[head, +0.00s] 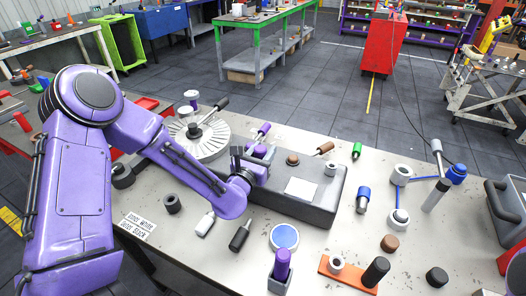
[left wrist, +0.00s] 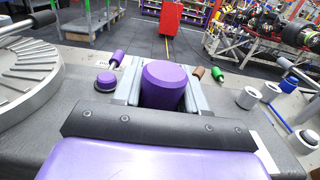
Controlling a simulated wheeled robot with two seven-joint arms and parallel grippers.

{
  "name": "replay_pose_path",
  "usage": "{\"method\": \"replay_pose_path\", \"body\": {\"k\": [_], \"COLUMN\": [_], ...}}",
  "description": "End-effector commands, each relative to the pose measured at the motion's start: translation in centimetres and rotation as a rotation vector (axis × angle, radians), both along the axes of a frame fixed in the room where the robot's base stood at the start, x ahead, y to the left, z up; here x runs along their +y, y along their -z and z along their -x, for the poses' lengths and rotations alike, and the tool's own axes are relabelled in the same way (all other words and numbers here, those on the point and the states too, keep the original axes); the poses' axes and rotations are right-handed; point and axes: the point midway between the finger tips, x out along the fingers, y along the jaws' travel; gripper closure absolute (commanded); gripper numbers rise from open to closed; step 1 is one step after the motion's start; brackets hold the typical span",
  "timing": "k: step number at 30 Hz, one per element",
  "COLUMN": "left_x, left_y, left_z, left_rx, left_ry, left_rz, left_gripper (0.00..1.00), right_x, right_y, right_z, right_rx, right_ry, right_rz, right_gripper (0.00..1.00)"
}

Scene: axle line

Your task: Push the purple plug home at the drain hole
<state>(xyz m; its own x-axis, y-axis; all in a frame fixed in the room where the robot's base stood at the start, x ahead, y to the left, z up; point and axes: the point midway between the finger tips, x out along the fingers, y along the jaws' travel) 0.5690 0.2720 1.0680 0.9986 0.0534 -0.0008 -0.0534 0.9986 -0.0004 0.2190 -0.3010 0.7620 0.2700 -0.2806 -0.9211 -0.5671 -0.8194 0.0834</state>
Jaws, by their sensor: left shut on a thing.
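My left gripper (left wrist: 165,92) is shut on a purple plug (left wrist: 164,84), which stands between its two grey fingers in the left wrist view. In the head view the left gripper (head: 252,164) is at the left end of the grey housing (head: 325,212). A second, low purple cap (left wrist: 106,81) sits to the left of the fingers in the left wrist view. The drain hole does not show, and the plug's lower end is hidden, so I cannot tell how deep it sits. A brown plug (head: 292,159) sits on the housing top. My right gripper is not in view.
A round slotted plate (head: 203,143) lies left of the housing. Handled tools, including a green one (head: 357,150), lie behind it. Sockets, a blue-lidded pot (head: 284,236) and an orange bracket (head: 345,278) stand at the front. Small clear table patches lie between them.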

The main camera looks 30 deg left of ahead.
Motion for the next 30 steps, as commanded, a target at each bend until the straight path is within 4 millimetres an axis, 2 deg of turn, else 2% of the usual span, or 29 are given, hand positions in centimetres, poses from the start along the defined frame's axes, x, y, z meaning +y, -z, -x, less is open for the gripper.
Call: {"method": "replay_pose_path", "body": {"k": [26,27,29,30], "left_x": [0.0,0.0,0.0,0.0], "left_y": [2.8,2.6,2.6,2.6], "left_z": [0.0,0.0,0.0,0.0], "left_rx": [-0.001,-0.001,-0.001,0.0], "left_ry": [0.0,0.0,0.0,0.0], "left_rz": [0.0,0.0,0.0,0.0], "left_gripper": [0.91,0.52,0.32,0.29], "right_x": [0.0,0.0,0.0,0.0], "right_y": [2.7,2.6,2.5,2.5], "right_z": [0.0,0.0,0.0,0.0], "right_rx": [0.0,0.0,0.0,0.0], "right_ry": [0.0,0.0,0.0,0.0], "right_rz": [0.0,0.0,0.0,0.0], "right_gripper": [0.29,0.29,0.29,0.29]}}
